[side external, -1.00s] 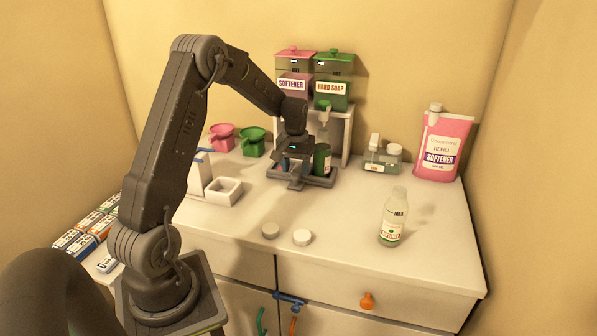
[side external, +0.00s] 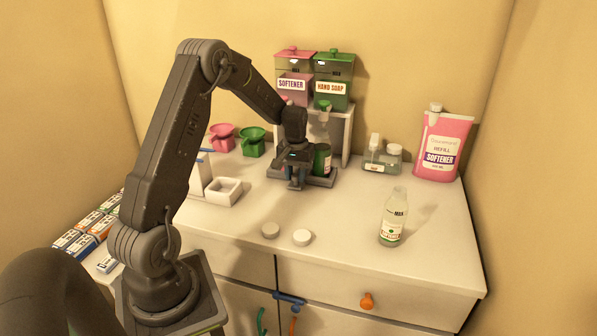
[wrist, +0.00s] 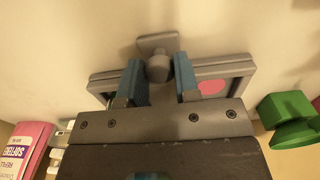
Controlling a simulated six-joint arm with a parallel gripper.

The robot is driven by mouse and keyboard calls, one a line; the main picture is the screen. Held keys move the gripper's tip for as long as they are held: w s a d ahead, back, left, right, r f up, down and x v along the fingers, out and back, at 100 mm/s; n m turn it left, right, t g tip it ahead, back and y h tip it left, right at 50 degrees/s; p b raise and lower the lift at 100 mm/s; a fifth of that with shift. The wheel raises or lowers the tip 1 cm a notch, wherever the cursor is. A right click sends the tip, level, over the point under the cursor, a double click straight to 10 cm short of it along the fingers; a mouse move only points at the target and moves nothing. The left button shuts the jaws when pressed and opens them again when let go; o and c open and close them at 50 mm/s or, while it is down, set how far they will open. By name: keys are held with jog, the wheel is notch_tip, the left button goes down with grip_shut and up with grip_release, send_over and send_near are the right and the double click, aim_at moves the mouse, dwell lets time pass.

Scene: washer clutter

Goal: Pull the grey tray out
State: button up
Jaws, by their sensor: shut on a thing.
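The grey tray (side external: 325,182) sits on the counter below the dispenser stand, with its handle toward the front. In the wrist view its rim (wrist: 225,60) shows on both sides of my fingers, and a round grey knob on its handle plate (wrist: 158,43) lies between them. My gripper (side external: 296,184) points down at the tray's front and is shut on this knob; it also shows in the wrist view (wrist: 159,75). A bottle with green contents (side external: 322,160) stands on the tray, partly hidden by my wrist. A pink disc (wrist: 212,88) shows inside the tray.
The white stand (side external: 346,135) holds a softener dispenser (side external: 294,88) and a hand soap dispenser (side external: 333,92). A white square dish (side external: 224,191) is left of the tray. Two round caps (side external: 270,230) and a clear bottle (side external: 393,215) stand forward. The counter directly before the tray is clear.

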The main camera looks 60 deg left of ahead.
jog(key=shift+s+d, duration=4.05)
jog(key=shift+d, duration=0.05)
jog(key=o, duration=0.7)
notch_tip(320, 180, up, 8)
